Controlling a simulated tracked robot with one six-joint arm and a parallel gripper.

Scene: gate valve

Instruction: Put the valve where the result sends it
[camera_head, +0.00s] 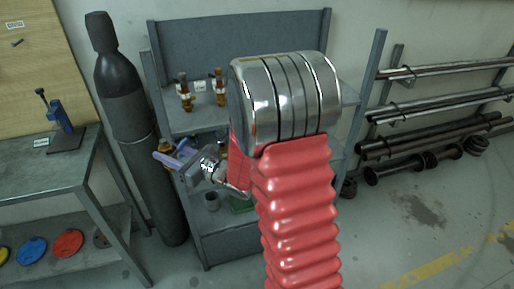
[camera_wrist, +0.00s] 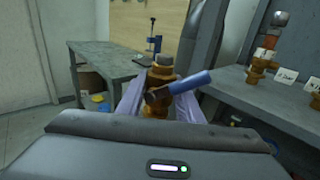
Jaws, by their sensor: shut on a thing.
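A brass-coloured valve (camera_wrist: 157,104) with a blue lever handle (camera_wrist: 190,82) stands upright between the pale lavender fingers of my gripper (camera_wrist: 160,100) in the wrist view. My gripper is shut on it. In the head view my gripper (camera_head: 172,155) is left of my red-sleeved arm, in front of the grey cylinder and shelf unit; the held valve is only partly seen there. Other brass valves (camera_head: 185,93) stand on the upper shelf (camera_head: 190,122) beside small white labels (camera_head: 200,86). The wrist view shows shelf valves (camera_wrist: 258,70) and labels (camera_wrist: 286,76) at right; the label text is unclear.
A dark gas cylinder (camera_head: 125,110) stands between the shelf unit and a workbench (camera_head: 50,172) bearing a blue press (camera_head: 62,118). Coloured discs (camera_head: 67,243) lie on the bench's lower shelf. A pipe rack (camera_head: 440,105) is at right. My arm hides the shelf's middle.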

